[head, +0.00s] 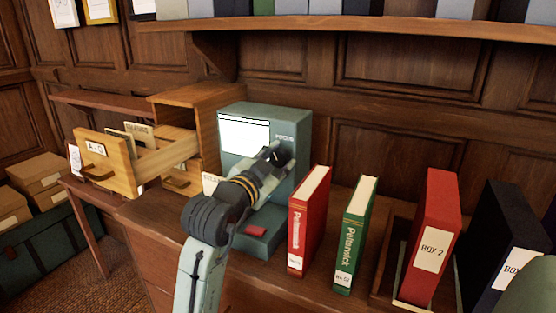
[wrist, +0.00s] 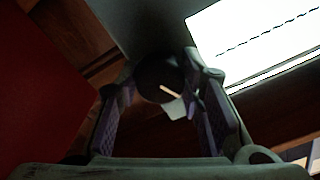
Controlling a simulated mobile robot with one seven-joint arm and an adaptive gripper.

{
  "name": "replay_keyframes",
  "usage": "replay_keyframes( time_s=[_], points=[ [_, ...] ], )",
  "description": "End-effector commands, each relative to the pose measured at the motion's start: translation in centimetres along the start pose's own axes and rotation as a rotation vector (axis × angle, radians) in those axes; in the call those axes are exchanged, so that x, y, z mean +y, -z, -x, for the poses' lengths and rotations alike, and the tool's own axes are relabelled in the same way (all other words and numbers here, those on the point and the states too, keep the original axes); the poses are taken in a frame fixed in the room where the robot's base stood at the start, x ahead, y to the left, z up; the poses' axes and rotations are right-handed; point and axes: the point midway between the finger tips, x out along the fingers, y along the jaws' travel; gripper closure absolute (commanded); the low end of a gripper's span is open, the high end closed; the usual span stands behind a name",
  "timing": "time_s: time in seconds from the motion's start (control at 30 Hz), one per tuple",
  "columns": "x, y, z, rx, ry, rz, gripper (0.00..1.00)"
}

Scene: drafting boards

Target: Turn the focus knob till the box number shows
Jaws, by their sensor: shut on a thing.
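The teal reader (head: 258,114) stands on the wooden desk, with "FOCUS" lettered on its front. Its white screen (head: 243,136) shows a thin dark line near the top and no number I can read; the screen also shows in the wrist view (wrist: 262,38). The dark round focus knob (wrist: 160,80) has a pale pointer mark and sits between my fingers. My gripper (head: 273,158) is at the right of the reader's front, shut on the knob. In the head view my gripper partly hides the knob.
Right of the reader stand a red book (head: 308,220), a green book (head: 355,235) and a red box (head: 433,240) labelled "BOX 2". A dark box (head: 503,245) stands farther right. At left, an open wooden card drawer (head: 105,165) juts out. A shelf (head: 350,26) runs above.

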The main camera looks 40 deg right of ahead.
Motion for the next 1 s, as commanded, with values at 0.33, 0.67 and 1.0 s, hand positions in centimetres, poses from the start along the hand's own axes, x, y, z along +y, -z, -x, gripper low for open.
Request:
replay_keyframes(
  time_s=[0.33, 0.67, 1.0],
  points=[
    [0.31, -0.77, 0.10, 0.001, 0.006, -0.385, 0.93],
    [0.02, -0.13, 0.02, -0.001, 0.001, -0.877, 0.93],
    [-0.02, 0.02, 0.00, 0.000, 0.000, -0.882, 0.57]
  ],
)
